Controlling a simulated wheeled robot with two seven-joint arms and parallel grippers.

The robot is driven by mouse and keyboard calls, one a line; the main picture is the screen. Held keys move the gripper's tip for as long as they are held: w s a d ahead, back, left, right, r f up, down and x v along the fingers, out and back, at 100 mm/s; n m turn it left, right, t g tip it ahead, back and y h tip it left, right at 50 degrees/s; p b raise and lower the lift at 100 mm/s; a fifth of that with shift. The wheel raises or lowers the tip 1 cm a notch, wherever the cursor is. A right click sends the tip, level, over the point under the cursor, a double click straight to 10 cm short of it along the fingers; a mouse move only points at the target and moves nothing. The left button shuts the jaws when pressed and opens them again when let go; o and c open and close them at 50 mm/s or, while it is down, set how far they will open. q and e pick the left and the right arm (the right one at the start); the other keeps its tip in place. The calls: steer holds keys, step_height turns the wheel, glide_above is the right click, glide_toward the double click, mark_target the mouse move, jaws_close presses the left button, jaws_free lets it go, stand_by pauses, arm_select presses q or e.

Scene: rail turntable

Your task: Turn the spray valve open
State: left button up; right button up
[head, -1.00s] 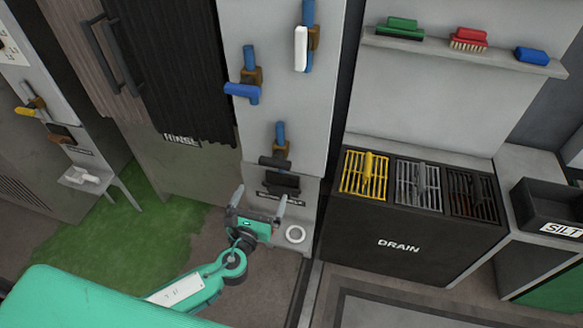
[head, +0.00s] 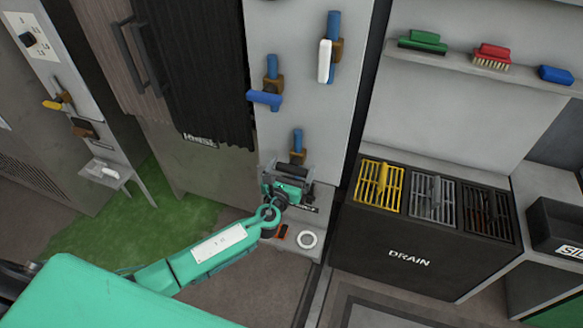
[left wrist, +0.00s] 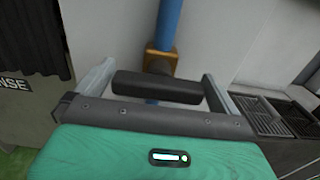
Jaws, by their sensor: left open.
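A valve with a black lever handle (left wrist: 157,87) sits on a blue pipe (left wrist: 169,25) with a brass-coloured body (left wrist: 160,60), low on the pale panel. In the head view its handle (head: 291,170) is partly covered by my left gripper (head: 292,167). In the left wrist view the gripper (left wrist: 158,74) is open, one finger beyond each end of the handle, with gaps visible at both sides. The handle lies crosswise to the pipe. Higher on the panel are a blue-handled valve (head: 265,98) and a white-handled valve (head: 325,61). No readable label marks the spray valve. My right gripper is out of view.
A drain box (head: 407,258) with yellow, grey and dark grates stands to the right. A shelf (head: 480,62) with brushes is above it. A dark ribbed curtain (head: 207,70) hangs left of the panel. A white ring (head: 307,240) lies below the valve.

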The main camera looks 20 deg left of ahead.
arm_select(q)
steer(key=shift+c, duration=0.4)
steer(key=c, duration=0.6)
